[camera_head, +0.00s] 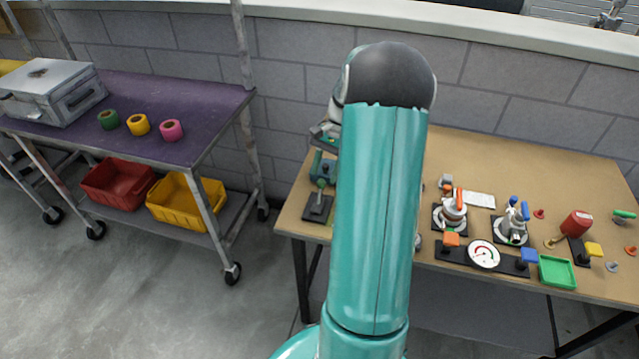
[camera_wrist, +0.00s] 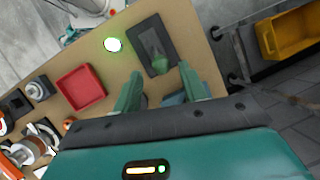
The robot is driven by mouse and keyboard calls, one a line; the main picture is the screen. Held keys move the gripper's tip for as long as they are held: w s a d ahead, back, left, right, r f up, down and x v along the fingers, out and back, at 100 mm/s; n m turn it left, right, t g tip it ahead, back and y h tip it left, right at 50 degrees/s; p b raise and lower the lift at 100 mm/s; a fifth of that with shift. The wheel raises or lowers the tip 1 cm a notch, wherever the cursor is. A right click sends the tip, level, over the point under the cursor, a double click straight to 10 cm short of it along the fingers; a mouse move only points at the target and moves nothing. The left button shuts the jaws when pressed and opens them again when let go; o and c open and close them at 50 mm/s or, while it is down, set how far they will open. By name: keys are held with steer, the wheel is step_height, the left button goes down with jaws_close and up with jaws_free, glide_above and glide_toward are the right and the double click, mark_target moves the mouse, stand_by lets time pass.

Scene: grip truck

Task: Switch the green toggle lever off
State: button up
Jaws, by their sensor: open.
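The green toggle lever (camera_wrist: 160,62) stands on a black base plate (camera_wrist: 147,32) in the wrist view. Its green knob lies between my gripper's (camera_wrist: 160,71) two green fingers, which are spread apart and not closed on it. Whether either finger touches the knob cannot be told. In the head view the black base plate (camera_head: 317,208) is at the left end of the tan table, with my gripper (camera_head: 323,168) just above it. My arm hides part of the table there. A round lamp (camera_wrist: 112,44) beside the plate glows green-white.
A red tray (camera_wrist: 80,88) lies near the lamp. Right of my arm are valves, a gauge (camera_head: 484,254), a green tray (camera_head: 557,272) and a red-handled tool (camera_head: 576,224). A purple-topped cart (camera_head: 190,92) stands left, with floor between it and the table (camera_head: 530,165).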

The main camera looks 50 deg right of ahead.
mark_target(321, 183)
steer(key=x, duration=0.5)
steer(key=shift+r, duration=0.1)
jaws_close()
